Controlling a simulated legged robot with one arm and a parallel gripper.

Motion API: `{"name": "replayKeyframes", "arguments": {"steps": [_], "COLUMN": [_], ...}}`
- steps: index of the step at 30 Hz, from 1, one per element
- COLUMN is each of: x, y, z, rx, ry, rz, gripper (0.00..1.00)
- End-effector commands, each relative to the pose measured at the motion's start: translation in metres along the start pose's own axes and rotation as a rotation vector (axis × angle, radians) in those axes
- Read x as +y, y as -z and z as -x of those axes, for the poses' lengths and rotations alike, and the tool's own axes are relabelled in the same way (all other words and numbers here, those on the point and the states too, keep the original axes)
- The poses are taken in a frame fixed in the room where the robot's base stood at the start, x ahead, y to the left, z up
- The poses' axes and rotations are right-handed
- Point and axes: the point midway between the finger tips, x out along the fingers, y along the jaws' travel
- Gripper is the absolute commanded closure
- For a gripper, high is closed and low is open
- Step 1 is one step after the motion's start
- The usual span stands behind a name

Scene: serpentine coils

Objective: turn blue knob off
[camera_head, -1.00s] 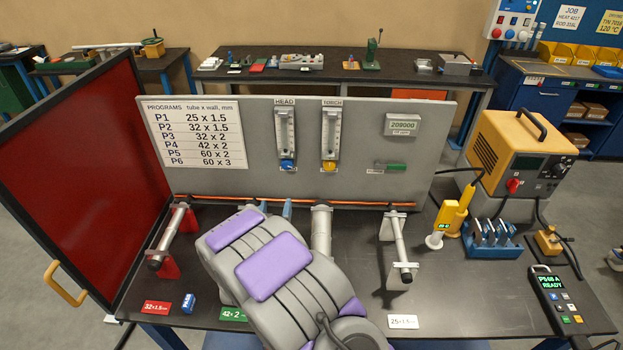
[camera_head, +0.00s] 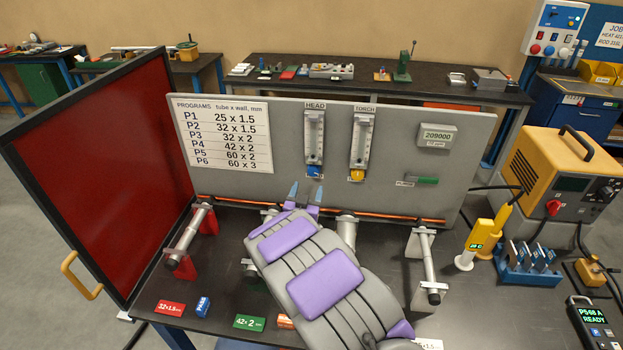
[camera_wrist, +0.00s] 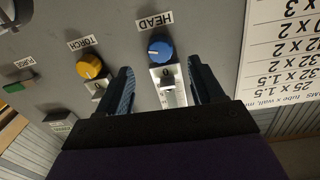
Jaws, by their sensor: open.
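The blue knob (camera_head: 314,172) is at the foot of the flow meter labelled HEAD (camera_head: 314,138) on the grey panel (camera_head: 260,188). In the wrist view the blue knob (camera_wrist: 160,50) sits beyond the fingertips, in line with the gap between them. My gripper (camera_head: 307,194) is open just below the knob in the head view, with its fingers pointing up at it. In the wrist view my gripper (camera_wrist: 160,78) has nothing between its fingers at the knob itself; part of the flow meter shows in the gap. The fingers look apart from the knob.
A yellow knob (camera_head: 357,174) under the TORCH meter (camera_head: 361,138) is close beside the blue one, to its right in the head view. A green purge handle (camera_head: 427,181) is farther right. Copper-coloured tube (camera_head: 380,216) runs along the panel's foot. A red screen (camera_head: 100,170) stands at left.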

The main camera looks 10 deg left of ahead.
Motion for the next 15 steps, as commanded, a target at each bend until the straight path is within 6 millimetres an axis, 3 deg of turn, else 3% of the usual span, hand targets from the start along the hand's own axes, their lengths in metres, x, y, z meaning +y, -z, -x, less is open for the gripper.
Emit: {"name": "replayKeyframes", "arguments": {"steps": [9,15], "x": [0.0,0.0], "y": [0.001,0.001], "z": [-0.049,-0.066], "rx": [0.004,0.004], "ry": [0.0,0.0], "rz": [-0.002,-0.001], "gripper": [0.33,0.33]}}
